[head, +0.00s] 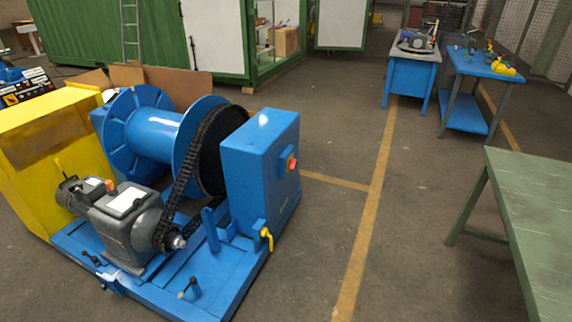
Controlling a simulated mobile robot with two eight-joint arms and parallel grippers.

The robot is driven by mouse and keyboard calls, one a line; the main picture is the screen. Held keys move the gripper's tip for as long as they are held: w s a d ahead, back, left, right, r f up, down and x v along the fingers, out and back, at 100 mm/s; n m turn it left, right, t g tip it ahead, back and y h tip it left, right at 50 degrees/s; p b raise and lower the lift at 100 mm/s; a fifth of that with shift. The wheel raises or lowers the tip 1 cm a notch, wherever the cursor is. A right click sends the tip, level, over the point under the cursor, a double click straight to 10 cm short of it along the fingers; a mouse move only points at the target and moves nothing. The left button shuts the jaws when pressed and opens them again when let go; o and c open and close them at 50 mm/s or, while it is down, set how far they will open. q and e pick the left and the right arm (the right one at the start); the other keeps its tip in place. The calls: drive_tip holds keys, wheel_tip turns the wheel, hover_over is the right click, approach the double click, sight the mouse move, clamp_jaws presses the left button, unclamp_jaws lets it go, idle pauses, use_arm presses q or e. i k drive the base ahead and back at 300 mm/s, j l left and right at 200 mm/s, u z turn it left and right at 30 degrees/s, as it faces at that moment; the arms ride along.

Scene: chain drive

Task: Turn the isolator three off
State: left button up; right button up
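A blue winch machine stands on the floor at left in the head view. Its upright blue cabinet (248,170) carries a small red and yellow rotary switch (291,162) on the right side face. A yellow lever handle (267,238) sits low by the cabinet's foot, its grip hanging down. I cannot read a number on either, so I cannot tell which is isolator three, nor the switch's position. A grey motor and gearbox (125,218) with a small orange part on top sits in front, joined by a black chain (185,172) to the drum (155,132). Neither gripper shows.
A yellow housing (45,150) stands left of the motor. A green table (535,215) is at the right edge. Two blue benches (412,72) (468,88) stand at the back right. The floor between the machine and green table is clear, with yellow lines.

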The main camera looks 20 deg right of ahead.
sight(292, 163)
drive_tip(key=i+l, duration=0.3)
drive_tip(key=i+l+u, duration=0.1)
drive_tip(key=i+l, duration=0.2)
drive_tip(key=l, duration=0.2)
drive_tip(key=i+l, duration=0.25)
drive_tip(key=l, duration=0.15)
drive_tip(key=i+l, duration=0.3)
drive_tip(key=l, duration=0.15)
drive_tip(key=i+l+u, duration=0.1)
drive_tip(key=i+l, duration=0.15)
drive_tip(key=l, duration=0.15)
drive_tip(key=i+l, duration=0.3)
drive_tip(key=l, duration=0.15)
